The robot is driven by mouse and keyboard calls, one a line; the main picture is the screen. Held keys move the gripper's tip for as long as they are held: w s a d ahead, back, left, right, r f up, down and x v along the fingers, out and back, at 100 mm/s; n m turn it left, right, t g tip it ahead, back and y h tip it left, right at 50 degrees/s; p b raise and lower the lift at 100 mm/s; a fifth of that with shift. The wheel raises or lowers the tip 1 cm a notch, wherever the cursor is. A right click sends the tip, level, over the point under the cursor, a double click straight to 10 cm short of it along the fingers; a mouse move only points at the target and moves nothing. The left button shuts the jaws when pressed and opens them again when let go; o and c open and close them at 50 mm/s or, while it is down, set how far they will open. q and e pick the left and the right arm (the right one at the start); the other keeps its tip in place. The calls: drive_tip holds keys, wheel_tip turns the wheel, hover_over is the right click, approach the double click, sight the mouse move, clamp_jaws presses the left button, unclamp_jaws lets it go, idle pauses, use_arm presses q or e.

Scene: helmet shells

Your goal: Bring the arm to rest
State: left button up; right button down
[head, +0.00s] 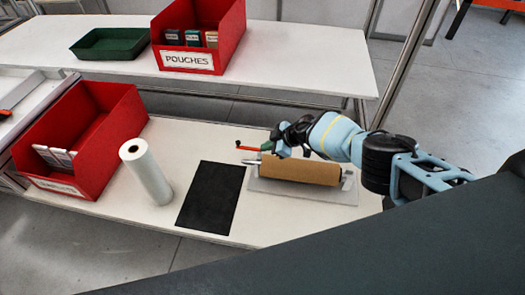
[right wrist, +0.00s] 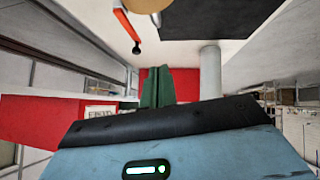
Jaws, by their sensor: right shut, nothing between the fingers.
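My right arm reaches in from the right in the head view. Its gripper (head: 274,138) is over the back left end of the brown paper roll, close to the red crank handle (head: 248,148). In the right wrist view its green fingers (right wrist: 157,87) are together with nothing between them. Whether the fingers touch the handle or roll I cannot tell. The brown roll (head: 300,170) lies on a metal stand (head: 318,190) on the front table. My left gripper is not in view.
The front table (head: 270,228) also holds a black mat (head: 210,196), an upright white roll (head: 147,172) and a red bin (head: 105,145) with white packs. On the back table (head: 310,60) are a red POUCHES bin (head: 225,40) and a green tray (head: 110,43). A metal post (head: 408,60) rises behind my right arm.

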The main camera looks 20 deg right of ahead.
drive_tip(key=shift+s+d, duration=0.15)
drive_tip(key=shift+f, duration=0.1)
drive_tip(key=s+a+f+y, duration=0.2)
drive_tip(key=s+a+f, duration=0.1)
drive_tip(key=s+a, duration=0.35)
drive_tip(key=s+a+f+y, duration=0.1)
drive_tip(key=s+a+f, duration=0.35)
drive_tip(key=a, duration=0.25)
drive_tip(key=s+a+r+m+t, duration=0.1)
drive_tip(key=s+a+m+t, duration=0.15)
drive_tip(key=s, duration=0.45)
drive_tip(key=s+a+m+t, duration=0.2)
drive_tip(key=s+a+m, duration=0.15)
drive_tip(key=s, duration=0.25)
drive_tip(key=s+d+r+m+h, duration=0.1)
drive_tip(key=s+d+m+h, duration=0.4)
drive_tip(key=s+d, duration=1.2)
drive_tip(key=d+h, duration=0.3)
drive_tip(key=d, duration=0.1)
drive_tip(key=shift+s+r+m+g, duration=0.15)
drive_tip(key=shift+s+m+g, duration=0.1)
drive_tip(key=shift+m+g, duration=0.1)
